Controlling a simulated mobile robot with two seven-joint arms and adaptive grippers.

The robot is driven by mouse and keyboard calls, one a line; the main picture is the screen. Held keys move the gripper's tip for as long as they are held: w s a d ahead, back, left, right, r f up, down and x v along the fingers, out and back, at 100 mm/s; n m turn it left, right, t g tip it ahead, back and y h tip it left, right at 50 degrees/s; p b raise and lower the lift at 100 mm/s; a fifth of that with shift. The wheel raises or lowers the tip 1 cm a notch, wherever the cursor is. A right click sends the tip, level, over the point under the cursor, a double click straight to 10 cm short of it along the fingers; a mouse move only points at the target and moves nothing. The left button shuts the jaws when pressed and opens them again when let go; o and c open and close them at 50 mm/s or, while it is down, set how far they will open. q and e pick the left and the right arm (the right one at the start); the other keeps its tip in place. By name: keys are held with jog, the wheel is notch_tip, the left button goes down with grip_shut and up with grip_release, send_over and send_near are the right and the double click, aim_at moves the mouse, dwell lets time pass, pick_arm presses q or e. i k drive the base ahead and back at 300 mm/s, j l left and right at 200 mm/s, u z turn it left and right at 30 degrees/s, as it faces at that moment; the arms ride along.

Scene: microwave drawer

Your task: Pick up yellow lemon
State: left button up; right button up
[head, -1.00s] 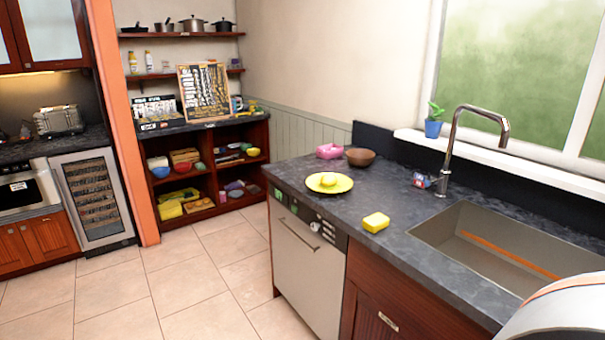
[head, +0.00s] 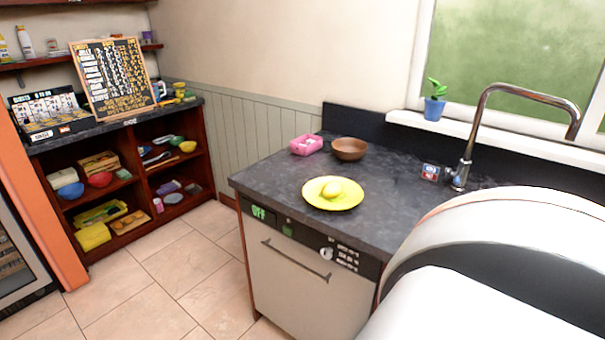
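A small yellow lemon (head: 331,190) rests on a round yellow plate (head: 352,200) on the dark stone counter (head: 400,203), above the dishwasher. The lemon is close in colour to the plate, but its rounded shape stands out. Neither gripper shows in the head view. A large white part of my own arm fills the lower right and hides the sink and part of the counter.
A pink basket (head: 306,145) and a brown bowl (head: 349,149) stand behind the plate. A faucet (head: 470,140) rises at the right, with a small box (head: 430,172) beside it. The dishwasher (head: 300,285) faces the tiled floor. Open shelves (head: 130,185) stand at the left.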

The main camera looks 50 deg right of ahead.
aim_at(334, 189)
jog(key=i, duration=1.5)
jog(key=i+j+z, duration=0.1)
jog(key=i+z, duration=0.2)
jog(key=i, duration=0.25)
jog(key=i+j+z, duration=0.25)
jog(key=i, duration=0.3)
jog(key=z, duration=1.65)
